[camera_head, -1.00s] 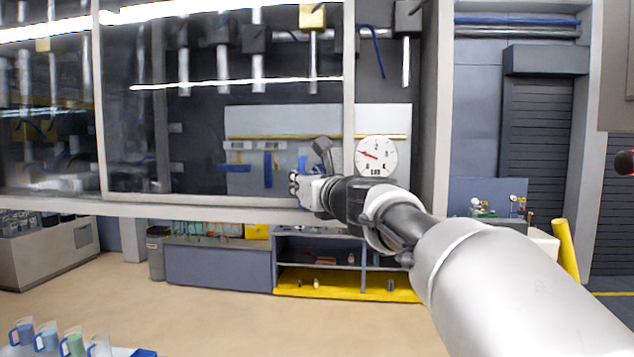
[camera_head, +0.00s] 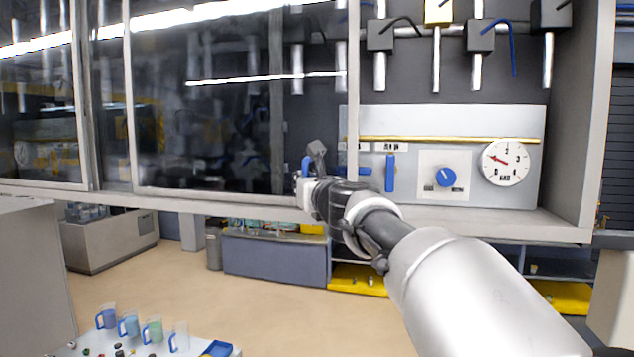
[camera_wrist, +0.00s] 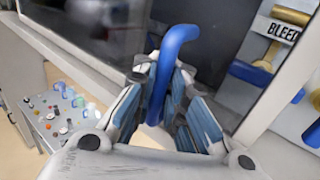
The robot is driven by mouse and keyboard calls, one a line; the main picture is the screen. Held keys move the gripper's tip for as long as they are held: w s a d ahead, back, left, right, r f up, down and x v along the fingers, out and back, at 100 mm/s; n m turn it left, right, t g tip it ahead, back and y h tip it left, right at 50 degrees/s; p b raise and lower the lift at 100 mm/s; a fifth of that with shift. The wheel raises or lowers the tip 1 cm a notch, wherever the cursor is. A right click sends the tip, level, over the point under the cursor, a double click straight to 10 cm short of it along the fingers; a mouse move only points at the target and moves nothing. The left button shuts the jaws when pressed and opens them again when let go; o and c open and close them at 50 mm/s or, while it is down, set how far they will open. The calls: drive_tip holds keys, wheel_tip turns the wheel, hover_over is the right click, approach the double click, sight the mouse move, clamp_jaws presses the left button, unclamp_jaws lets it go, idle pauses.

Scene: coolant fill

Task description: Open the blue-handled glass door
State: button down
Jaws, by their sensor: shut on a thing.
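The glass door (camera_head: 215,120) is a grey-framed sliding pane on the front of a cabinet. It stands partly open, with an uncovered opening to its right. Its blue handle (camera_wrist: 172,62) is a curved bar near the lower right of the door. My gripper (camera_wrist: 160,100) is shut on the handle, with a finger on each side of it in the wrist view. In the head view my gripper (camera_head: 308,185) is at the door's lower right corner, and a bit of the blue handle shows beside it.
Inside the opening are a dial gauge (camera_head: 506,163), a blue knob (camera_head: 445,177), a blue lever (camera_head: 390,172) and hanging valves (camera_head: 480,37). A cart (camera_head: 75,347) with several blue-handled cups stands at lower left. Shelving with a yellow base (camera_head: 358,278) is below the cabinet.

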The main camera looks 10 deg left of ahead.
drive_tip(key=shift+a+f, duration=0.2)
drive_tip(key=shift+a, duration=0.45)
drive_tip(key=c, duration=2.2)
unclamp_jaws()
drive_tip(key=shift+o, duration=1.4)
drive_tip(key=shift+s+r, duration=0.2)
drive_tip(key=shift+s, duration=0.15)
drive_tip(key=shift+w+d, duration=0.15)
drive_tip(key=v, duration=1.2)
